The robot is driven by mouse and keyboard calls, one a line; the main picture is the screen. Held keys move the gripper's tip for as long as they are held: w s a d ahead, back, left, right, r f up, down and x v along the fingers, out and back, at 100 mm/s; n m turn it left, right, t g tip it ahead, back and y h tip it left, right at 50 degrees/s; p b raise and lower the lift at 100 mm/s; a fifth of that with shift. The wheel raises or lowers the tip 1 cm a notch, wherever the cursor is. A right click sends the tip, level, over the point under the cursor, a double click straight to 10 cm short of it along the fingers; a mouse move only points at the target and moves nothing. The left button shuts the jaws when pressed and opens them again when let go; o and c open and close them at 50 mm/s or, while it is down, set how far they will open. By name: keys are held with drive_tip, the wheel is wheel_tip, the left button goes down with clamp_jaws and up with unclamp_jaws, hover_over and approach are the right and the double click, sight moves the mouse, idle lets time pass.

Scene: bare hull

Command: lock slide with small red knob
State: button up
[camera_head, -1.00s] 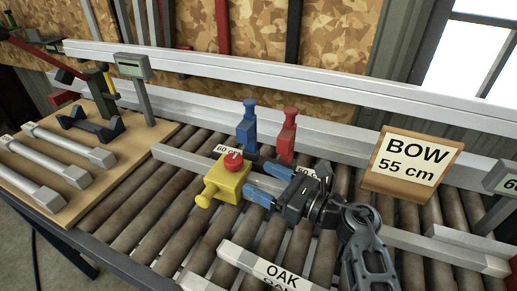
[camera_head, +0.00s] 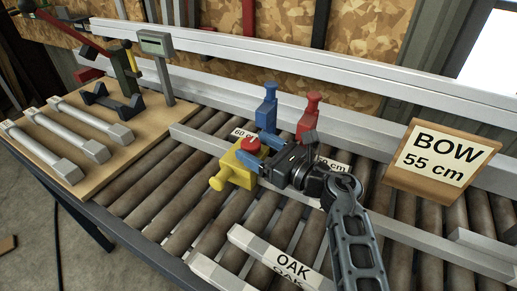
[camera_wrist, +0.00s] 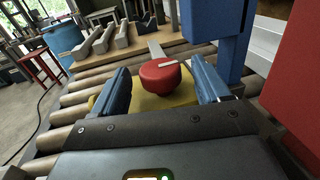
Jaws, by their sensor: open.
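The yellow slide block (camera_head: 233,171) sits on a grey rail across the rollers. A small red knob (camera_head: 250,144) stands on its top. In the wrist view the round red knob (camera_wrist: 160,78) has a pale mark on top, with the yellow block (camera_wrist: 148,104) below it. My gripper (camera_head: 260,152) is open at the block, its blue fingers pointing at the knob. In the wrist view the fingers of my gripper (camera_wrist: 161,86) lie to either side of the knob, with gaps visible. Whether the fingertips touch the block is unclear.
A blue post (camera_head: 267,107) and a red post (camera_head: 308,116) stand close behind my gripper. A sign reading BOW 55 cm (camera_head: 439,157) stands at right. An OAK-labelled bar (camera_head: 283,262) lies in front. A wooden board (camera_head: 75,127) with grey bars is at left.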

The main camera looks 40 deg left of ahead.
drive_tip(key=shift+c, duration=0.4)
drive_tip(key=c, duration=1)
drive_tip(key=shift+o, duration=0.2)
